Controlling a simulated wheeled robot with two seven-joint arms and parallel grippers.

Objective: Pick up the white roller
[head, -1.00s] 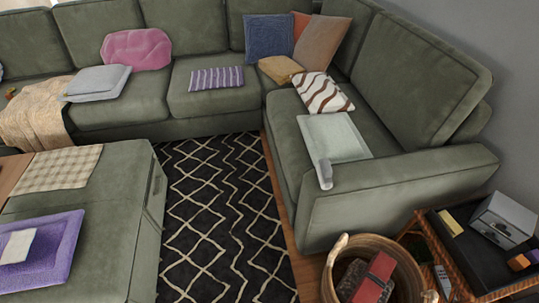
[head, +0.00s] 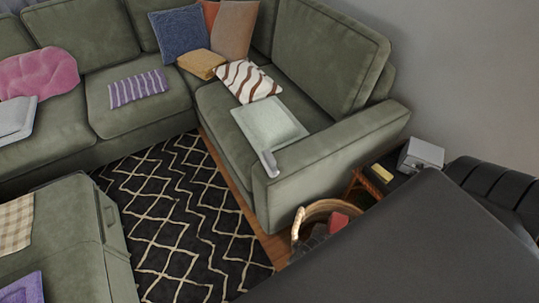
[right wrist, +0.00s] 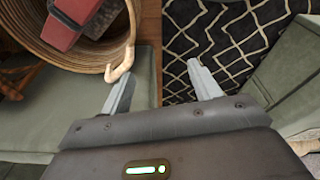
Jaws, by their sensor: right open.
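The white roller (head: 269,163) is a small pale thing on the front edge of the green sofa's right section, at the near corner of a pale green cushion (head: 270,124). It is not seen in the right wrist view. My right gripper (right wrist: 163,64) is open and empty in the right wrist view, with two grey fingers spread apart. In the head view my dark right arm fills the lower right, but its fingers do not show. My left gripper is not in view.
A wicker basket (head: 299,226) holding a red item (head: 339,221) stands beside the sofa arm (head: 340,150); it also shows in the right wrist view (right wrist: 90,62). A side table with a grey box (head: 420,155) is at the right. The patterned rug (head: 180,210) is clear.

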